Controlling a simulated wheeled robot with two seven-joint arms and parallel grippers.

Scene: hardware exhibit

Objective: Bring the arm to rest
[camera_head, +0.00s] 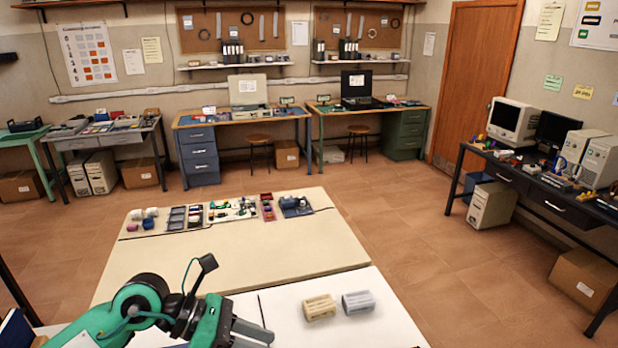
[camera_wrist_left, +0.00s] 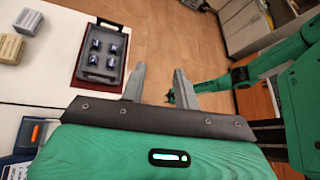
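My left arm comes in from the lower left in the head view. Its left gripper (camera_head: 258,335) is over the near white table, left of the beige block (camera_head: 319,307) and the grey block (camera_head: 358,302). In the left wrist view, the two grey fingers of the left gripper (camera_wrist_left: 158,72) stand apart with nothing between them. Another green arm of mine (camera_wrist_left: 270,68) shows at the right of that view. Its far end is partly behind the left fingers, too small to read.
A black tray (camera_wrist_left: 88,73) with several small blue parts lies on a dark red mat (camera_wrist_left: 125,38) near the table edge. A cream board (camera_head: 235,250) carries several small parts along its far side. Desks line the walls. Open floor (camera_head: 420,225) lies to the right.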

